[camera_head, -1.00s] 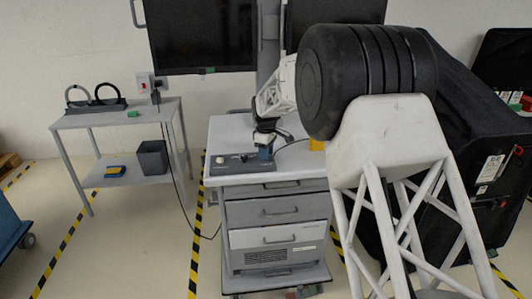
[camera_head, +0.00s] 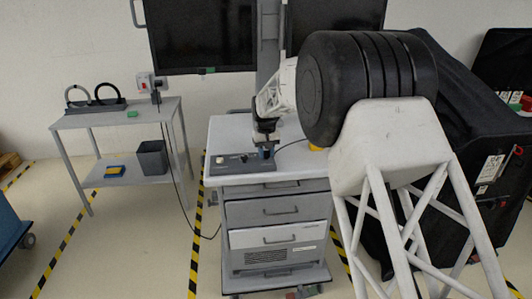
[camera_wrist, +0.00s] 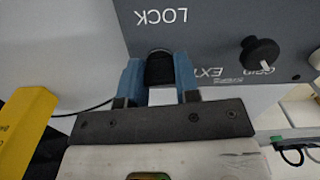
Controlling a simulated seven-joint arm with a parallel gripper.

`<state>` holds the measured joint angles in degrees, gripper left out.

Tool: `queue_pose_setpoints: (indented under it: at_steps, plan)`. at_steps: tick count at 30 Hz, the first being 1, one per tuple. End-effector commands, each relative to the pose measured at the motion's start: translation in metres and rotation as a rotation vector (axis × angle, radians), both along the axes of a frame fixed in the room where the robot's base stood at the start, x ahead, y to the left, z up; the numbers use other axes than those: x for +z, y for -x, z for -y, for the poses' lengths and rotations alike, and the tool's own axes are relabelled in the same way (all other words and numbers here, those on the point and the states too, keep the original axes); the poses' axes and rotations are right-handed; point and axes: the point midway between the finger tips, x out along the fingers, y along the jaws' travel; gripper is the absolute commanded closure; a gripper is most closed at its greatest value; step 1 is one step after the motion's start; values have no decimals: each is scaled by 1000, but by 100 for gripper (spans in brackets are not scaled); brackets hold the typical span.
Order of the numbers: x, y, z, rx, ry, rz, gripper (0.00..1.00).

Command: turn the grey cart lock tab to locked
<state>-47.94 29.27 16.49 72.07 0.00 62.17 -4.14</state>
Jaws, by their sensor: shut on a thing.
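The cart lock tab (camera_wrist: 160,70) shows in the wrist view as a small dark tab with a rounded top, below the upside-down word LOCK on a grey panel (camera_wrist: 215,25). My gripper (camera_wrist: 160,80) has its blue fingers on both sides of the tab and is shut on it. In the head view my gripper (camera_head: 265,152) is at the right part of the panel (camera_head: 235,163) on the cart top. The tab is hidden there by my gripper. Its lock position cannot be told.
A black knob (camera_wrist: 260,52) stands on the panel beside the tab. A yellow object (camera_wrist: 25,130) lies at the left in the wrist view, with a dark cable near it. The cart (camera_head: 275,210) has drawers below. A side table (camera_head: 75,118) stands left, across clear floor.

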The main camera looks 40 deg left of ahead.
Motion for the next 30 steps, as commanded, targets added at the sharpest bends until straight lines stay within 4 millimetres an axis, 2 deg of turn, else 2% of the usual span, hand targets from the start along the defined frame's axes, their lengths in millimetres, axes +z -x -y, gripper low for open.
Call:
queue_pose_setpoints:
  at_steps: [9,23,24,28,30]
  plan:
    - [1,0,0,-124,0,0,94]
    - [1,0,0,-140,0,0,94]
    - [1,0,0,-140,0,0,66]
    - [1,0,0,-139,0,0,46]
    - [0,0,0,-139,0,0,45]
